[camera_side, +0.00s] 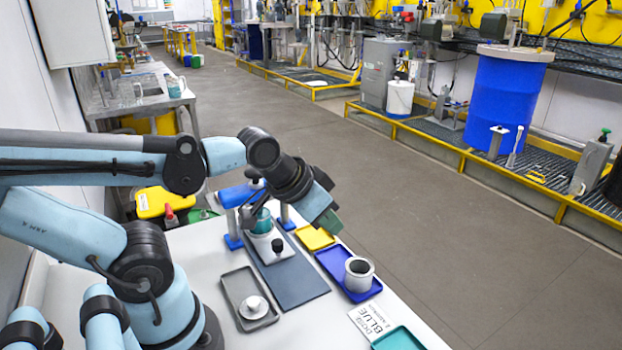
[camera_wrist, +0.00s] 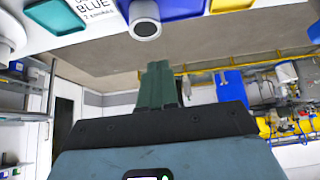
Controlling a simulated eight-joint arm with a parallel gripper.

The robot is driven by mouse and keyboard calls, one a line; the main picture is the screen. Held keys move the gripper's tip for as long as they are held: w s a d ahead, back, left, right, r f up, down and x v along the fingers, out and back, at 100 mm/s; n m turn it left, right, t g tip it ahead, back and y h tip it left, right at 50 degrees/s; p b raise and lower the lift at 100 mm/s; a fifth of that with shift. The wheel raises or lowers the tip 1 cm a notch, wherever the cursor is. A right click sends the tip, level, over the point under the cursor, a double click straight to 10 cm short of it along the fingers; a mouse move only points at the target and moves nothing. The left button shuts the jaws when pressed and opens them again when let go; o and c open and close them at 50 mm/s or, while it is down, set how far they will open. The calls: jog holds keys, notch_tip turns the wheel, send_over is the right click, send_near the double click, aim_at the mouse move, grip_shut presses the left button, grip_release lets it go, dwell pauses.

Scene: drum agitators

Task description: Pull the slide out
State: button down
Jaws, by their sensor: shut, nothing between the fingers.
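The slide (camera_side: 268,255) looks like a pale plate with a black knob (camera_side: 277,245) on its front end. It sits at the back end of a dark grey-blue track plate (camera_side: 292,281), between the blue-footed posts of a small stand (camera_side: 234,240). A teal round piece (camera_side: 262,222) stands on it, partly hidden behind my wrist. My gripper (camera_side: 329,222) is in the air above and to the right of the slide, apart from it. Its green fingers are shut and empty in the wrist view (camera_wrist: 158,84). The slide is not in the wrist view.
A yellow tray (camera_side: 314,238), a blue tray (camera_side: 336,265) with a grey cup (camera_side: 359,272), a "BLUE" card (camera_side: 371,318) and a teal tray (camera_side: 399,340) line the right edge. A grey tray (camera_side: 240,287) with a white round part (camera_side: 253,307) lies left of the track.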

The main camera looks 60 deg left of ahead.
dwell(0.4)
jog(key=c, duration=1.6)
grip_release()
jog(key=shift+a, duration=0.1)
jog(key=o, duration=0.7)
jog(key=a+g, duration=0.1)
jog(key=a, duration=0.1)
jog(key=a+n+g, duration=0.1)
jog(key=s+a+g, duration=0.1)
jog(key=a, duration=0.1)
jog(key=shift+a+r+y, duration=0.15)
jog(key=shift+a+y, duration=0.2)
jog(key=shift+y, duration=0.05)
jog(key=n+g, duration=0.2)
jog(key=g, duration=0.2)
send_over(277, 242)
jog(key=shift+h, duration=0.4)
jog(key=shift+a+f, duration=0.1)
jog(key=shift+f, duration=5.5)
grip_shut()
